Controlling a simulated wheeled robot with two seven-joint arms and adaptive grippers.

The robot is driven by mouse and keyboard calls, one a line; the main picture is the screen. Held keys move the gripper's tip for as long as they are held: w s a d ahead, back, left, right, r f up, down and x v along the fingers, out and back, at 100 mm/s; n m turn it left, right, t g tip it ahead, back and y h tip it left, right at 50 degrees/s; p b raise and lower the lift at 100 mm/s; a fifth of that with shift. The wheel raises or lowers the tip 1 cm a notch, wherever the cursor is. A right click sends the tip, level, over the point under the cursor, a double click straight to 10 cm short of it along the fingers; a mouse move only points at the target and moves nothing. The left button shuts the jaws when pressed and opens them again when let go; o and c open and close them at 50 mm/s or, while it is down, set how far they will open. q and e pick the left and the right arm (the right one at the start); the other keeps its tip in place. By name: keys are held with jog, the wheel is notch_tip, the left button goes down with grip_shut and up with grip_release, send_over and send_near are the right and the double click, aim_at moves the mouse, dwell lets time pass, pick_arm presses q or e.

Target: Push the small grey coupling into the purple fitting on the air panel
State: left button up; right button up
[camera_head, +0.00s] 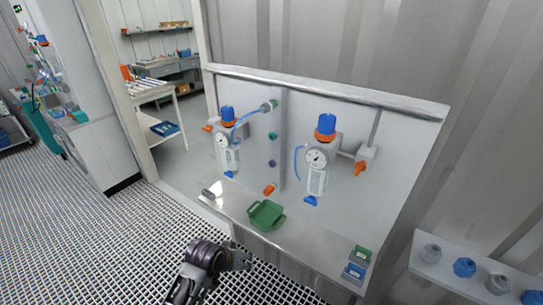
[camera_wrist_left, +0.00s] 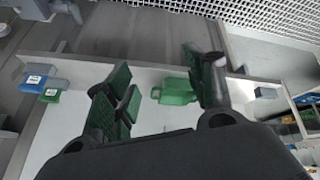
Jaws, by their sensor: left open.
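The purple fitting (camera_head: 272,163) is a small round port on the upright air panel, below a green fitting (camera_head: 272,136). A small grey piece (camera_head: 208,194) lies at the left end of the panel's shelf and looks like the coupling. In the left wrist view the grey piece (camera_wrist_left: 266,92) shows to the right of the fingers. Another grey connector (camera_head: 268,105) sits on the blue hose's end, higher on the panel. My left gripper (camera_head: 243,257) is open and empty, low in front of the shelf, apart from the panel. My right gripper is out of view.
A green tray (camera_head: 266,214) stands mid-shelf, with an orange piece (camera_head: 269,189) behind it. Green (camera_head: 362,255) and blue (camera_head: 354,273) boxes sit at the shelf's right end. Two blue-topped regulators (camera_head: 228,130) (camera_head: 321,150) project from the panel. Shelf space right of the tray is bare.

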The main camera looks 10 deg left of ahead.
pick_arm(q)
jog(key=w+r+n+t+h, duration=0.1)
jog(key=w+r+n+t, duration=0.2)
jog(key=w+r, duration=0.65)
jog(key=w+r+n+t+h, duration=0.2)
jog(key=w+r+n+t, duration=0.3)
jog(key=r, duration=0.7)
jog(key=n+t+h, duration=0.2)
jog(key=n+t, duration=0.1)
jog(key=n, duration=0.2)
send_near(261, 110)
jog(key=x, duration=0.4)
jog(key=shift+f, duration=0.1)
jog(key=shift+b+x, duration=0.4)
jog(key=shift+x, duration=2.15)
jog(key=shift+p+x, duration=0.4)
jog(key=shift+x, duration=0.4)
jog(key=shift+p+x, duration=0.35)
jog(key=shift+x, duration=0.8)
jog(key=shift+p, duration=0.7)
jog(key=shift+c, duration=0.3)
